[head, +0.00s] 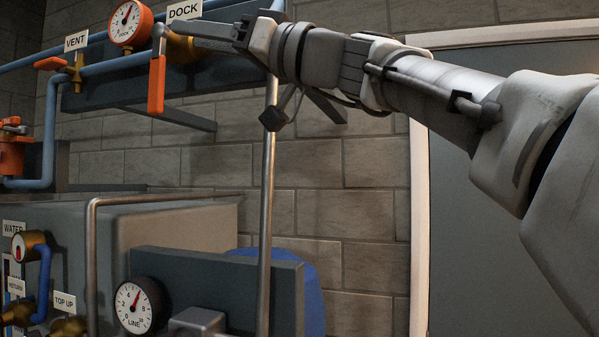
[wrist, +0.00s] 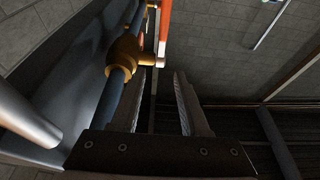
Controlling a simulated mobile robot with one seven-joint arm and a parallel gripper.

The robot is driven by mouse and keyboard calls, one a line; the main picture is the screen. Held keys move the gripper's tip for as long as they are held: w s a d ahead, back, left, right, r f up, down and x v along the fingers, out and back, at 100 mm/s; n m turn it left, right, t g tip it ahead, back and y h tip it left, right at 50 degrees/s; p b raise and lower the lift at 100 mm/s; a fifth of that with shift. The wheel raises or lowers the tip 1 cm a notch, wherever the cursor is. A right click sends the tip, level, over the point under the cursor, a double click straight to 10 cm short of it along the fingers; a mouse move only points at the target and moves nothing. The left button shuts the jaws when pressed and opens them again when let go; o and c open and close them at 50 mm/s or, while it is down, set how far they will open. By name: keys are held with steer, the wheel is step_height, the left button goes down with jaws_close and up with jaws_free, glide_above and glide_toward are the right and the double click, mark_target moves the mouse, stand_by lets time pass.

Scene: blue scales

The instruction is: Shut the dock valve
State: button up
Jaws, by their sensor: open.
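The DOCK label (head: 184,9) is at the top of the head view. Below it is the dock valve's brass body (head: 183,48), partly behind my gripper. Its orange lever (head: 156,85) hangs down at the left of the body. In the wrist view the brass body (wrist: 123,55) sits on a blue pipe, with the orange lever (wrist: 165,22) running to the top edge. My gripper (head: 185,34) is open. In the wrist view its fingertips (wrist: 165,74) are close to the lever's pivot end, with nothing seen held between them. Contact cannot be told.
A dial gauge (head: 124,22) with an orange rim is just left of the dock valve. The VENT valve (head: 76,70) with an orange handle is farther left. A vertical metal pipe (head: 267,190) stands below my arm. The brick wall (head: 340,190) is bare at right.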

steer(key=s+d+r+h+p, duration=0.1)
steer(key=s+d+p, duration=0.15)
steer(key=d, duration=0.35)
steer(key=s+d+r+g+h+p, duration=0.1)
steer(key=s+d+p, duration=0.1)
steer(key=d+p, duration=0.25)
steer(key=s+d+h+p, duration=0.1)
steer(key=s+d+p, duration=0.15)
steer(key=d, duration=0.35)
step_height(320, 180, down, 30)
steer(key=w+m+h+b, duration=0.1)
steer(key=m+h+b, duration=0.4)
steer(key=m+h, duration=0.3)
steer(key=shift+w+d+r+m, duration=0.25)
steer(key=shift+m, duration=0.85)
